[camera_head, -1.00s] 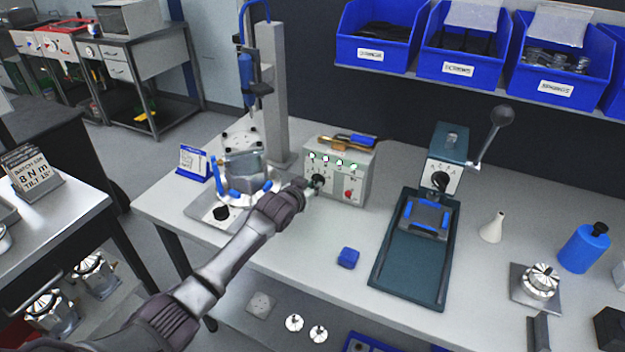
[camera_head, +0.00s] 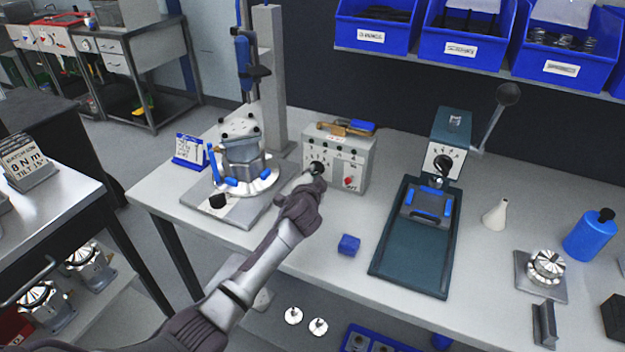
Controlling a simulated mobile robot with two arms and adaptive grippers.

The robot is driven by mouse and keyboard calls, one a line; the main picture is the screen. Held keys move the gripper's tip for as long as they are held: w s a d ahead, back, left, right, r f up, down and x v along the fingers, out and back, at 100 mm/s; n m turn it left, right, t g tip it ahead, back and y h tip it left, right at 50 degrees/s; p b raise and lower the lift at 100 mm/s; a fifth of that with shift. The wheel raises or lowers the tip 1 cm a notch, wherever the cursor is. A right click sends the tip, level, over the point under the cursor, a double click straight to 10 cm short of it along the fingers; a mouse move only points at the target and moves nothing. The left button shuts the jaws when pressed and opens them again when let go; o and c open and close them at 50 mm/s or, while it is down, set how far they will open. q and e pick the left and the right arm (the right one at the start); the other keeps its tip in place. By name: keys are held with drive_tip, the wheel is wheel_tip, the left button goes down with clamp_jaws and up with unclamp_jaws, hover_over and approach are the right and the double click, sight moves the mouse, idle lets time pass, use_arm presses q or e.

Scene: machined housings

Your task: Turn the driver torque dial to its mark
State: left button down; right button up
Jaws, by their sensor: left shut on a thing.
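The driver controller is a light grey box (camera_head: 352,153) at the back of the bench, with a row of small lamps, a red button and a black torque dial (camera_head: 317,167) on the left of its front face. My left gripper (camera_head: 314,178) is at the dial, shut on it. The gripper and my forearm come from below and partly hide the dial. The dial's pointer and mark are too small to read. The blue driver (camera_head: 244,62) hangs on a column left of the box. My right gripper is out of view.
A metal housing (camera_head: 243,165) sits in a fixture left of the box. A green press (camera_head: 412,240) with a lever and its own dial stands to the right. A blue block (camera_head: 348,244) lies in front on the bench. Blue bins (camera_head: 460,60) hang above.

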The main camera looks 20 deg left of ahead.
use_arm(q)
drive_tip(key=shift+f+m+y+b, duration=0.2)
drive_tip(key=shift+m+y+b, duration=0.1)
drive_tip(key=shift+m+b, duration=0.25)
drive_tip(key=shift+t, duration=0.3)
drive_tip(key=c, duration=1.2)
unclamp_jaws()
drive_tip(key=shift+r, duration=0.1)
drive_tip(key=v, duration=1.2)
